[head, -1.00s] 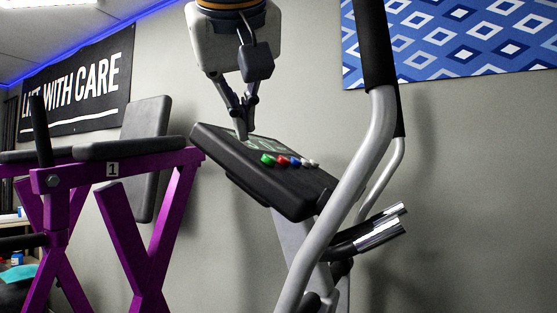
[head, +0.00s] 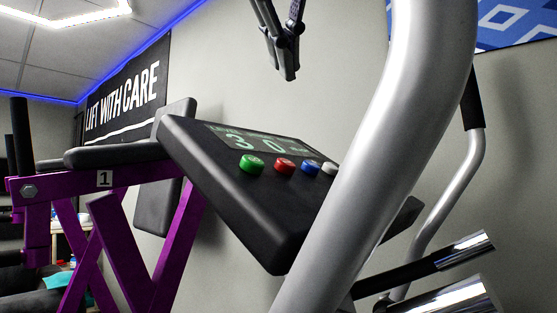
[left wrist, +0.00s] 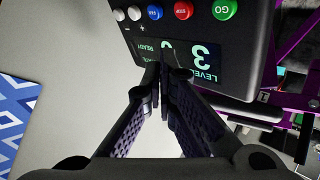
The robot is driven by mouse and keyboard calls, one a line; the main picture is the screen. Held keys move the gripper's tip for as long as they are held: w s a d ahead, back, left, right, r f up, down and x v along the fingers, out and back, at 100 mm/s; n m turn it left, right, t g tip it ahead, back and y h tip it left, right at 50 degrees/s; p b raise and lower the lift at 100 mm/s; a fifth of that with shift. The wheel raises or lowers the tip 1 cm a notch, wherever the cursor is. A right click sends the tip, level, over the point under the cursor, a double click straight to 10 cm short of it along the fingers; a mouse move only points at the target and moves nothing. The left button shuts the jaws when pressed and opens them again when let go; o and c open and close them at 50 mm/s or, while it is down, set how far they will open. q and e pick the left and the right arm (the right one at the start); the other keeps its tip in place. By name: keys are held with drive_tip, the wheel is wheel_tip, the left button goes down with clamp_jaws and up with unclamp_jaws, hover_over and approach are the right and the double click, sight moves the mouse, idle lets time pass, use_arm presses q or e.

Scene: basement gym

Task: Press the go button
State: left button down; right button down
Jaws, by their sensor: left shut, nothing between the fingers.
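The green go button (head: 251,164) is on the black console (head: 225,205), at the left end of a row of buttons below the display (head: 262,142). In the left wrist view the go button (left wrist: 224,9), labelled GO, is at the top edge, beside the red stop button (left wrist: 183,10). My left gripper (head: 288,76) is shut and empty, above the console in the head view. In the left wrist view its fingertips (left wrist: 165,72) overlap the display, short of the buttons. My right gripper is not in view.
Blue (head: 310,168) and white (head: 330,169) buttons sit right of the red one. A thick silver handle bar (head: 375,150) crosses in front of the console's right side. A purple bench frame (head: 125,230) stands left. Open air surrounds the left gripper above the console.

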use_arm(q)
hover_over(250, 160)
drive_tip(key=d, duration=0.1)
drive_tip(key=f, duration=0.6)
drive_tip(key=shift+s+d+f, duration=0.1)
drive_tip(key=shift+s+f, duration=0.15)
drive_tip(key=shift+s, duration=0.05)
drive_tip(key=shift+w+a+f, duration=0.1)
drive_tip(key=shift+a+f, duration=0.2)
drive_tip(key=shift+f, duration=0.25)
idle(0.6)
drive_tip(key=shift+a+f, duration=0.1)
drive_tip(key=shift+w+f, duration=0.1)
drive_tip(key=shift+f, duration=0.1)
drive_tip(key=shift+w+a+f, duration=0.15)
drive_tip(key=shift+a+f, duration=0.1)
drive_tip(key=shift+f, duration=0.2)
idle(0.8)
drive_tip(key=shift+s+d+r, duration=0.25)
drive_tip(key=shift+d+r, duration=0.15)
drive_tip(key=shift+r, duration=0.35)
